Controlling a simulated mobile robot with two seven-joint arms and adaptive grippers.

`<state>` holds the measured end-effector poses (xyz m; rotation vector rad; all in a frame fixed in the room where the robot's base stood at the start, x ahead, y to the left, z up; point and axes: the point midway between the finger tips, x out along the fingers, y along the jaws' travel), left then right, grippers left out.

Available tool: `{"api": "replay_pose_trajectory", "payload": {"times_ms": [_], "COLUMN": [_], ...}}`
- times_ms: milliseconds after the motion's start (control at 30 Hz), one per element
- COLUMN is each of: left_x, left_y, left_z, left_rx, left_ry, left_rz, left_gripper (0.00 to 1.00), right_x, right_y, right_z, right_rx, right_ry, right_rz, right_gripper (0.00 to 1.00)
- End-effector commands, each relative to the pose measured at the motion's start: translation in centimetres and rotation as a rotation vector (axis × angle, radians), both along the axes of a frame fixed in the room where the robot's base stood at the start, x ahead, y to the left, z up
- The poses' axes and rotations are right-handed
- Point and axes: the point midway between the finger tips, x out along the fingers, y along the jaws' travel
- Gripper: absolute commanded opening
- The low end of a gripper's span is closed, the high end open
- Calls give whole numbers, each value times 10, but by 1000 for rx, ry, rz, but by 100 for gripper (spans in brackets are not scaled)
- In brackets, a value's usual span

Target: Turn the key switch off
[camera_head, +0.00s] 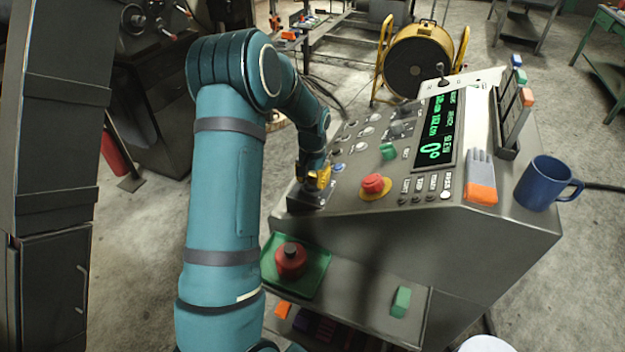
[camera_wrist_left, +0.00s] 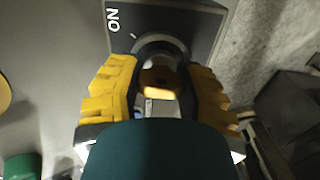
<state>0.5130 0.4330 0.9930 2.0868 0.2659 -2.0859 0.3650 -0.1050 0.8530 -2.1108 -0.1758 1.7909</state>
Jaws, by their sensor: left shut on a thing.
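The key switch (camera_head: 306,199) is a dark block at the left front corner of the sloped grey console. In the left wrist view its dark plate (camera_wrist_left: 190,17) carries the word ON and a small white mark beside a round dark collar. My left gripper (camera_head: 319,178) is at the switch, with its yellow fingers on both sides of the key (camera_wrist_left: 158,78). The fingers (camera_wrist_left: 157,92) are shut on the key, which shows as a brownish and bright piece between them. The fingers partly hide the key and its collar. My right gripper is not in view.
The console (camera_head: 400,225) bears a red mushroom button (camera_head: 374,184), a green button (camera_head: 388,151), several knobs and a green digital display (camera_head: 440,128). A green tray (camera_head: 316,268) sits on the lower shelf.

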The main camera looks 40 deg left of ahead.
Motion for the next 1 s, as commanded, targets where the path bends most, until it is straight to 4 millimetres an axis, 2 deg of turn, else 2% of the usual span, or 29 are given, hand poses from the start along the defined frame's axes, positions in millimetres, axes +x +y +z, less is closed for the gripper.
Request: {"api": "replay_pose_trajectory", "payload": {"times_ms": [600, 1000], "left_x": [0, 0], "left_y": [0, 0], "left_z": [0, 0], "left_rx": [0, 1], "left_ry": [1, 0], "left_rz": [551, 736], "left_gripper": [3, 3], "right_x": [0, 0], "right_y": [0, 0], "right_z": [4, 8], "right_rx": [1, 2], "right_ry": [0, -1], "right_rz": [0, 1], "right_gripper": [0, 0]}}
